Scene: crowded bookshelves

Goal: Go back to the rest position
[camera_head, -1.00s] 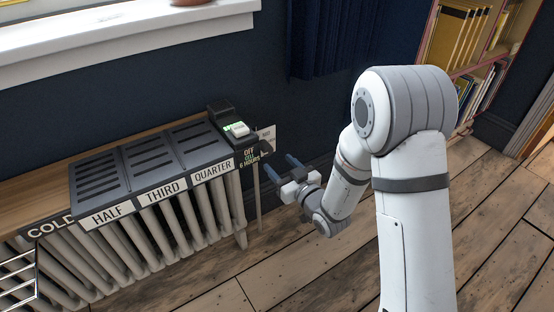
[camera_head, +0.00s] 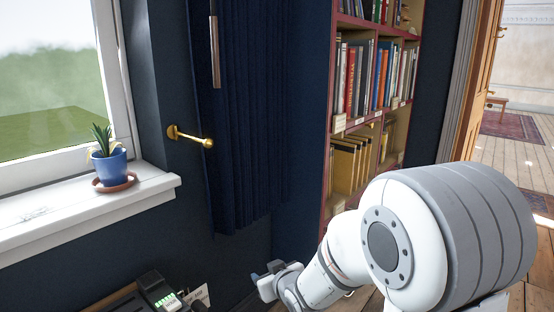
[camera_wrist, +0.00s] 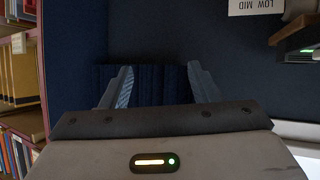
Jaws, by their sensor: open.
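My gripper (camera_wrist: 160,88) is open and empty in the wrist view, its two fingers apart with dark blue wall and curtain beyond them. In the head view my gripper (camera_head: 262,277) is low in the middle, beside the dark blue wall and right of the control box. My white and grey arm fills the lower right there. The fingertips are small and partly cut off from clear view in the head view.
A control box (camera_head: 157,290) with green lights sits at the bottom left. A blue plant pot (camera_head: 108,168) stands on the white windowsill (camera_head: 60,215). A curtain (camera_head: 250,120) hangs in the middle. A bookshelf (camera_head: 327,150) stands behind my arm, with a doorway (camera_head: 465,80) at right.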

